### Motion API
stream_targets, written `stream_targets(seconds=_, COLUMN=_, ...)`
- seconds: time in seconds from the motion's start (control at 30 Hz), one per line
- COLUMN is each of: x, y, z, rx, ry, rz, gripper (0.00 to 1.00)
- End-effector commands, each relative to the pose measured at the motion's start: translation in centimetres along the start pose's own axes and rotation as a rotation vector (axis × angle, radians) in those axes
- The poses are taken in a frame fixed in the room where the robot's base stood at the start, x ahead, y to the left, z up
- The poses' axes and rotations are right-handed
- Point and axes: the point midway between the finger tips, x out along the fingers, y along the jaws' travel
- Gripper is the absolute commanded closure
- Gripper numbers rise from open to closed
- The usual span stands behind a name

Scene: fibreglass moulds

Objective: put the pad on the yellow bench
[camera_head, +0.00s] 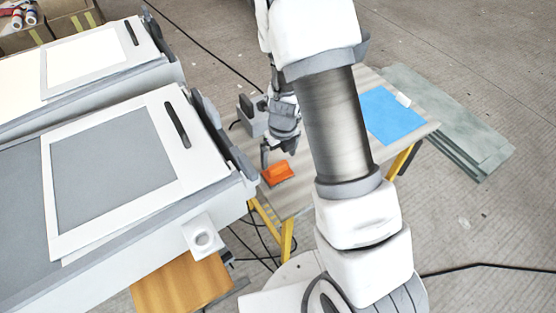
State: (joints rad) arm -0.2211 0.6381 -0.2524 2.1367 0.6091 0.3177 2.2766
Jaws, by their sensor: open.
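A small orange block (278,173), which looks like the pad, lies near the left edge of a bench top (294,202). The bench has a grey top and yellow legs. My gripper (278,154) is open, just above and behind the orange block in the picture. One finger shows plainly at its left side; the other is hard to make out. No grip on the block shows, but I cannot tell whether a finger touches it. My arm hides the middle of the bench.
A blue sheet (388,115) lies on the bench's right part. A grey device (252,115) stands near my gripper. White-framed moulds (205,180) on grey stands fill the left. Grey boards (450,125) lie on the floor at right. Black cables cross the floor.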

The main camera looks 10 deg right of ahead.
Motion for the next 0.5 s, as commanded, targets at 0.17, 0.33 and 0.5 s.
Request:
stream_targets(seconds=0.17, x=-4.3, y=0.1, z=0.1, rx=-0.002, ry=-0.002, rz=0.0, gripper=0.0)
stream_targets(seconds=0.33, x=-6.5, y=0.0, z=0.1, rx=-0.001, ry=-0.001, rz=0.0, gripper=0.0)
stream_targets(seconds=0.5, x=-7.9, y=0.2, z=0.1, rx=-0.039, ry=-0.01, rz=0.008, gripper=0.0)
